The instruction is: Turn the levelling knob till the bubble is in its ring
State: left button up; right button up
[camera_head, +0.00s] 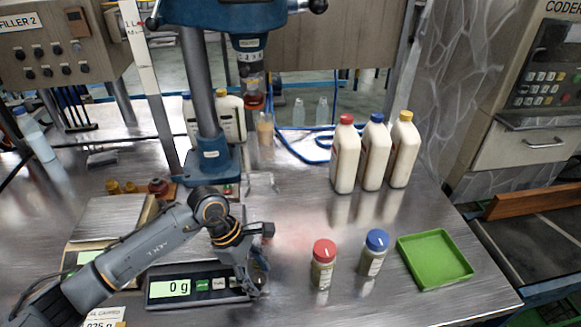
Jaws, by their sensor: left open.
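A scale (160,304) with a lit display reading 0 g sits at the front of the metal table. My left gripper (258,280) points down at the right front corner of this scale and covers that corner. It is open, and I see nothing held between its fingers. I cannot make out the levelling knob, the bubble or its ring; the arm and gripper hide part of the scale. My right gripper is not in view.
White bottles (345,160) stand behind. A blue filler stand (212,160) rises behind the arm. The table between is clear.

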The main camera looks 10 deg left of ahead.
pick_arm(q)
jog(key=n+p, duration=0.2)
jog(key=r+n+t+p, duration=0.1)
jog(key=p, duration=0.2)
jog(key=shift+s+d+n+p, duration=0.1)
jog(key=shift+s+n+p, duration=0.1)
jog(key=shift+n+p, duration=0.2)
jog(key=shift+w+a+r+t+b, duration=0.1)
jog(key=shift+w+a+t+b, duration=0.1)
jog(key=shift+a+t+b, duration=0.25)
jog(key=w+b+v, duration=0.1)
jog(key=b+v, duration=0.2)
jog(key=v, duration=0.9)
jog(key=w+d+r+n+h+p, duration=0.1)
jog(key=w+d+r+n+h, duration=0.1)
jog(key=d+r+h, duration=0.9)
jog(key=shift+d+r+t+h, duration=0.45)
jog(key=shift+d+r, duration=0.8)
jog(key=shift+r, duration=1.85)
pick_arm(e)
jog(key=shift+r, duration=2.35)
